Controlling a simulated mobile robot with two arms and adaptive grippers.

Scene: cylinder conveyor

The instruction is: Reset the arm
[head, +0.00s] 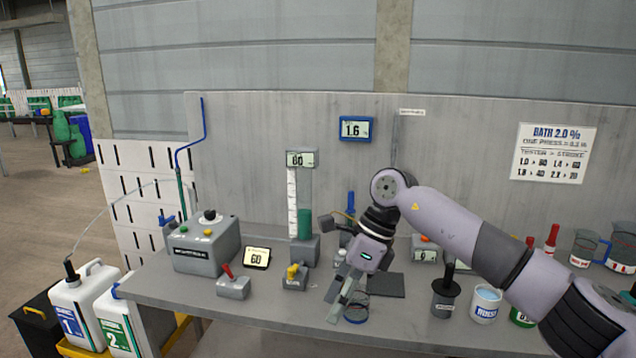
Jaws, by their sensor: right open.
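My right arm comes in from the right and bends down over the middle of the bench. My right gripper (343,300) is open and points down and to the left, just above the front part of the bench top. A small round dark-rimmed dish (356,314) is beside its fingertips; I cannot tell whether they touch. I see nothing held in the fingers. My left gripper is not in view.
The grey bench (270,311) carries a control box (205,247), a red-lever box (233,287), a yellow-knob box (294,282) and a measuring column (292,203). A dark pot (443,300) and white tin (486,304) stand at right. White canisters (80,306) stand at left.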

